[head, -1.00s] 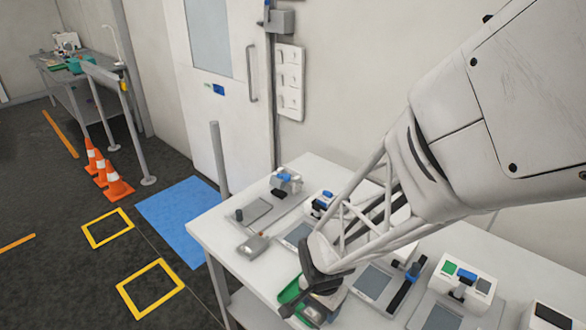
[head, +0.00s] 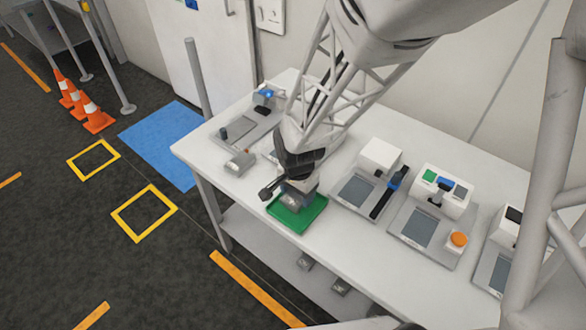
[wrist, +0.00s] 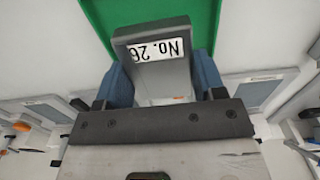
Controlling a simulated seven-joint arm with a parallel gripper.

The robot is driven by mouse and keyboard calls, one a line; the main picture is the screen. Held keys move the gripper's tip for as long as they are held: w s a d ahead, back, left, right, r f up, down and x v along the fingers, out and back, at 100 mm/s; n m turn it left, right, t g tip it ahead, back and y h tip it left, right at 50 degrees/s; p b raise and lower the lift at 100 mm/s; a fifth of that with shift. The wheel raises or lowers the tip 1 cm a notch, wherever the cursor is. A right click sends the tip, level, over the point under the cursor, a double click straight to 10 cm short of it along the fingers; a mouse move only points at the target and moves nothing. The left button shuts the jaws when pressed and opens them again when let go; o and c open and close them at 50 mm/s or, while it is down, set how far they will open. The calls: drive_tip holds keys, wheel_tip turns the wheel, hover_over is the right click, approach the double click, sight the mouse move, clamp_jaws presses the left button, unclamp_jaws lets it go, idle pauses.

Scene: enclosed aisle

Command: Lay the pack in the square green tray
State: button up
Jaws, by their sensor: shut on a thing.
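The pack (wrist: 160,62) is a grey block with a white label reading "No. 26", seen upside down in the wrist view. My gripper (wrist: 162,85) is shut on it, with a blue finger on each side. The square green tray (head: 314,216) lies on the white table near its front edge. In the head view my gripper (head: 294,193) points down over the tray, and the pack is mostly hidden by it. The tray also shows beyond the pack in the wrist view (wrist: 100,14). I cannot tell whether the pack touches the tray floor.
On the white table (head: 350,232), a grey device with a white box (head: 380,157) stands right of the tray, and another with an orange button (head: 458,239) is farther right. A small grey block (head: 240,163) lies to the left. A grey post (head: 195,75) stands beyond the table.

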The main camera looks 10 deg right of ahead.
sight(298, 200)
drive_tip(key=shift+f, duration=0.15)
drive_tip(key=shift+f, duration=1.6)
drive_tip(key=shift+f, duration=0.1)
drive_tip(key=o, duration=1)
drive_tip(key=shift+r, duration=6.1)
